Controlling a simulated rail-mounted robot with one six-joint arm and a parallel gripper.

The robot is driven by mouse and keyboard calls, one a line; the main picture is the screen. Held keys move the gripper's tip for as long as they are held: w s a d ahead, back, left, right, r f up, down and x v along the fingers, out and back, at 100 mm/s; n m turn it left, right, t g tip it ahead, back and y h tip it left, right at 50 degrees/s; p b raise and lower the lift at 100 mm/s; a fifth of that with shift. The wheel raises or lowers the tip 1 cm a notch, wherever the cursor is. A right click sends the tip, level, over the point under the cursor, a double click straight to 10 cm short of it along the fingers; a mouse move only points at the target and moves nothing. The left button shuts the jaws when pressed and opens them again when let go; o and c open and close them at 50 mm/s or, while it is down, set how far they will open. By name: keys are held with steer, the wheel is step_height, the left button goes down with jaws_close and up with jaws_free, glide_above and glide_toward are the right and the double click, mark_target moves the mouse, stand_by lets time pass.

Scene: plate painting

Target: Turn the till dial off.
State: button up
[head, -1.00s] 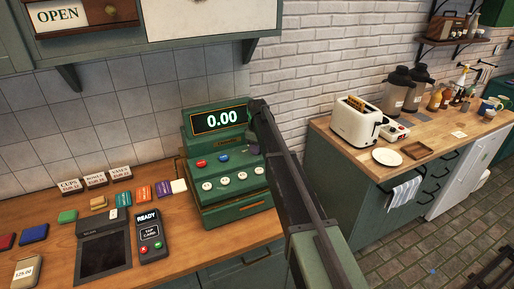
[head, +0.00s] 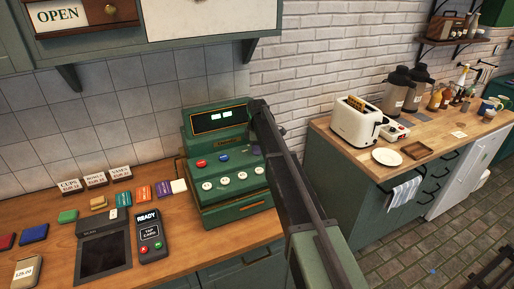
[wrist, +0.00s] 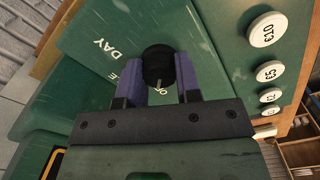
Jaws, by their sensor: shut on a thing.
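The green till (head: 226,170) stands on the wooden counter. Its display (head: 220,117) shows two short pale bars. The till dial (wrist: 158,62) is a round black knob with a pale pointer mark facing the bottom of the wrist view. The word DAY shows at its left; other lettering near it is partly hidden by my fingers. My gripper (wrist: 160,78) has its purple fingers on either side of the dial and is shut on it. In the head view my arm covers the till's right side and hides the dial.
White price keys (wrist: 268,30) run along the till panel beside my gripper. A card reader (head: 149,234) and a dark pad (head: 104,247) lie left of the till. A toaster (head: 357,120) stands on the right counter, apart from the till.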

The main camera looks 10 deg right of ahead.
steer(key=o, duration=0.9)
step_height(320, 180, up, 11)
steer(key=p, duration=1.1)
steer(key=shift+f, duration=0.15)
